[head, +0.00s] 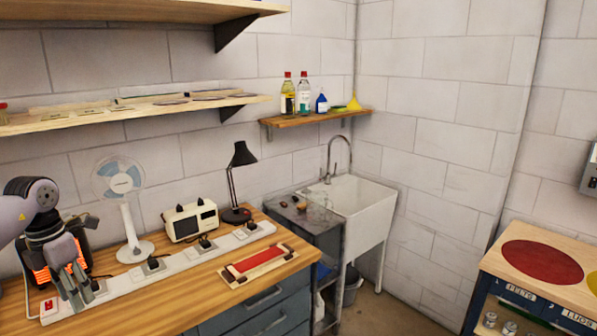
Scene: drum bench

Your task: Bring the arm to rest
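My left arm comes in at the left edge of the head view. My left gripper (78,298) points down over the left part of the wooden bench (200,285), in front of the white power strip's left end. Its grey fingers are seen close together, and I cannot tell whether they are open or shut. I see no object clearly held in them. My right gripper is not in view.
The long white power strip (185,262) with several plugs crosses the bench. A fan (130,205), a cream device (189,222), a black lamp (238,180) and a red-centred tray (258,263) stand around it. Shelves hang above. A sink (362,200) is beyond, with open floor to the right.

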